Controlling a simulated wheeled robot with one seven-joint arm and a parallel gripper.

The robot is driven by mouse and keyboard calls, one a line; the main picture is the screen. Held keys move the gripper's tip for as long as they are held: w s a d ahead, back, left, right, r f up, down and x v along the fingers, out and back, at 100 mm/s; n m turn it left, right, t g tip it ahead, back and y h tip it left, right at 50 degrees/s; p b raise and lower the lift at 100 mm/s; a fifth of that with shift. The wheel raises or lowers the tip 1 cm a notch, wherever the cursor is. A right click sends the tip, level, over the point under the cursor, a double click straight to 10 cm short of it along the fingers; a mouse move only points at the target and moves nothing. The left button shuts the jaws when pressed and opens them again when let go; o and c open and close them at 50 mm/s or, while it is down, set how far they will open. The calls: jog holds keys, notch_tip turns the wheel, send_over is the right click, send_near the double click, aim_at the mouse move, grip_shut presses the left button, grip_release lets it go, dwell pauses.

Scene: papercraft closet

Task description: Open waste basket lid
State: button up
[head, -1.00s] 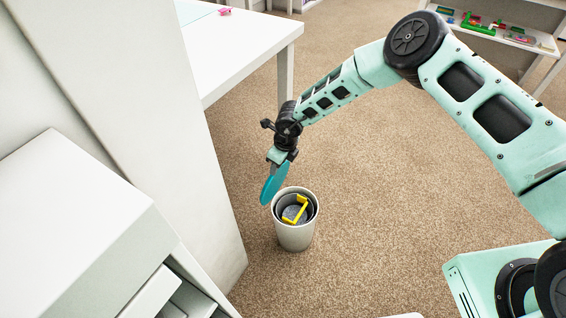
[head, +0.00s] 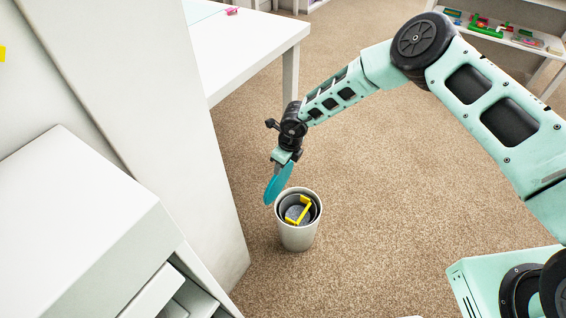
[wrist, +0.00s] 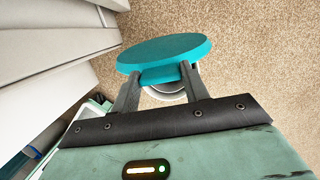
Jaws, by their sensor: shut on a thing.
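The waste basket (head: 300,238) is a light grey round bin standing upright on the carpet in the head view. Its top is open, and a yellow thing (head: 305,209) and a dark grey round thing (head: 295,211) show inside. The teal lid (head: 277,185) is off the basket, tilted steeply, above its left rim. My gripper (wrist: 160,85) is shut on the lid in the wrist view, where the lid (wrist: 165,52) lies across both fingertips. In the wrist view the basket's pale rim (wrist: 163,97) shows only partly behind the lid.
A tall white cabinet side (head: 180,150) stands close to the left of the basket. A white table (head: 245,45) is behind it, with a leg near my arm. Open carpet (head: 390,190) lies to the right. A low shelf (head: 505,35) with colourful items is at the far right.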

jog(key=o, duration=1.4)
jog(key=shift+a, duration=0.1)
jog(key=p+v, duration=0.3)
jog(key=v, duration=1.4)
jog(key=shift+r, duration=0.3)
